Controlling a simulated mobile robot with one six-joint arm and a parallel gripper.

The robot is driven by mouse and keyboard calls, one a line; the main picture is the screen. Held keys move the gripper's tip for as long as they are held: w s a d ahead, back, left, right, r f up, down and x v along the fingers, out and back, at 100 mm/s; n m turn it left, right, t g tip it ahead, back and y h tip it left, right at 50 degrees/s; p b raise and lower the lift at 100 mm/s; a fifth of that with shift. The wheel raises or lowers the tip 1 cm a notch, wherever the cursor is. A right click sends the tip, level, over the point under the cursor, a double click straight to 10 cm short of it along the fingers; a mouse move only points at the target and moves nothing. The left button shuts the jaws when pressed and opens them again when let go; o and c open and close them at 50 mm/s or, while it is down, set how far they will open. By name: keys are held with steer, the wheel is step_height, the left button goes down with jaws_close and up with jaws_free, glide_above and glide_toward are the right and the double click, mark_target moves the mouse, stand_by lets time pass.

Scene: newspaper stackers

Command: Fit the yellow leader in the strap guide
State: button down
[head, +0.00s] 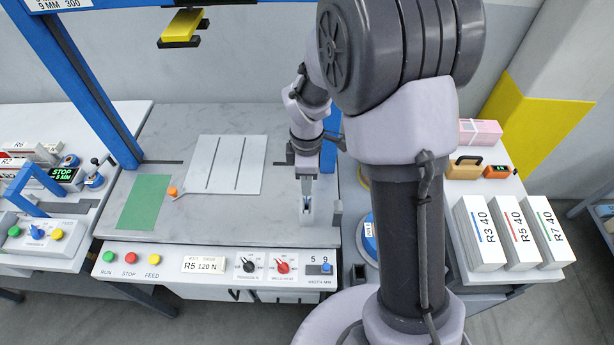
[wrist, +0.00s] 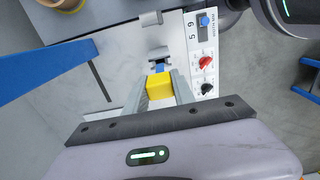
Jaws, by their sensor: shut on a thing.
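In the wrist view my gripper (wrist: 160,92) is shut on the yellow leader (wrist: 160,86), a small block between the two grey fingers. A short blue piece (wrist: 159,68) shows just beyond the leader, at the mouth of a small grey bracket (wrist: 158,53) that looks like the strap guide. I cannot tell whether the leader touches the guide or is inside it. In the head view my gripper (head: 307,200) points down near the front right of the grey worktop; the leader is hidden there.
A grey block (head: 337,209) stands at the worktop's right edge. The control panel (head: 218,266) runs along the front. A white slotted plate (head: 226,165), green mat (head: 146,202) and orange-tipped piece (head: 173,191) lie left. Blue arch posts (head: 82,85) rise behind. Bundles (head: 509,232) stand right.

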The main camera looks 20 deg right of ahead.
steer(key=shift+f+b, duration=3.15)
steer(key=shift+f, duration=1.3)
stand_by(0.5)
steer(key=c, duration=1)
jaws_free()
steer(key=shift+o, duration=0.2)
steer(key=shift+r, duration=0.1)
step_height(320, 180, up, 17)
steer(key=p, duration=0.5)
steer(key=shift+r+p, duration=0.15)
steer(key=shift+p, duration=0.25)
step_height(320, 180, up, 7)
steer(key=p, duration=0.6)
steer(key=shift+p, duration=0.4)
